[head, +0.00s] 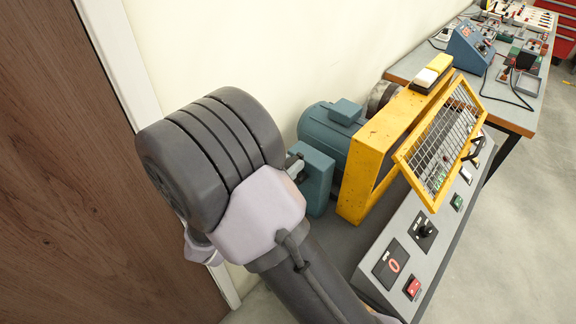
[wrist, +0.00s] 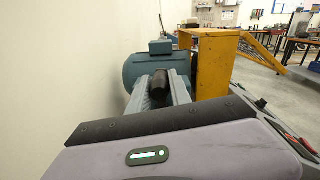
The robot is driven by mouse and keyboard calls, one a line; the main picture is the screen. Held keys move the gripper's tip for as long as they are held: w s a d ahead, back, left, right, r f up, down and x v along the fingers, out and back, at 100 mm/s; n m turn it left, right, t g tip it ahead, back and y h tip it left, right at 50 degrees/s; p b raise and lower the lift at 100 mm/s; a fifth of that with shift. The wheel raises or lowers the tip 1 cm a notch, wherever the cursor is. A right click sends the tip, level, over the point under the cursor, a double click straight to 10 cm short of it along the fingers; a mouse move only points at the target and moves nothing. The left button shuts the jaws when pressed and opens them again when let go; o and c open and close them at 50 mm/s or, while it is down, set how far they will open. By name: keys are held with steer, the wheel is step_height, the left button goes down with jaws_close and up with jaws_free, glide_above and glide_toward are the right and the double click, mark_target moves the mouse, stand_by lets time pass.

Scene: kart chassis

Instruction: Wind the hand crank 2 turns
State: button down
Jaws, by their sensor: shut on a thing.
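In the wrist view my gripper (wrist: 164,90) has its two grey fingers closed around a dark, rounded handle (wrist: 160,84), which looks like the hand crank's grip. The crank arm and its hub cannot be made out there. In the head view my own wrist hides the fingers and most of the crank. A small metallic part (head: 295,168) shows between my wrist and a teal box (head: 316,178), and I cannot tell whether it is crank or finger. The box sits beside a teal motor (head: 332,128), which also shows in the wrist view (wrist: 150,64).
A yellow housing (head: 370,150) with a raised mesh guard (head: 440,135) stands right of the motor. A sloped grey panel with a red switch (head: 412,287) lies in front. The wall (head: 220,45) and brown door (head: 75,170) are close on the left. Open floor (head: 510,230) lies right.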

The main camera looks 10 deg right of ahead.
steer(key=p, duration=0.2)
steer(key=shift+w+a+r+n+p, duration=0.15)
steer(key=shift+r+n+p, duration=0.15)
steer(key=shift+r+n, duration=0.1)
steer(key=shift+w+a+n+p, duration=0.25)
steer(key=shift+n+p, duration=0.15)
steer(key=shift+p, duration=0.4)
steer(key=shift+w+a+f+n+p, duration=0.25)
steer(key=shift+w+f+n+p, duration=0.2)
steer(key=shift+n+p, duration=0.2)
steer(key=c, duration=1.2)
jaws_free()
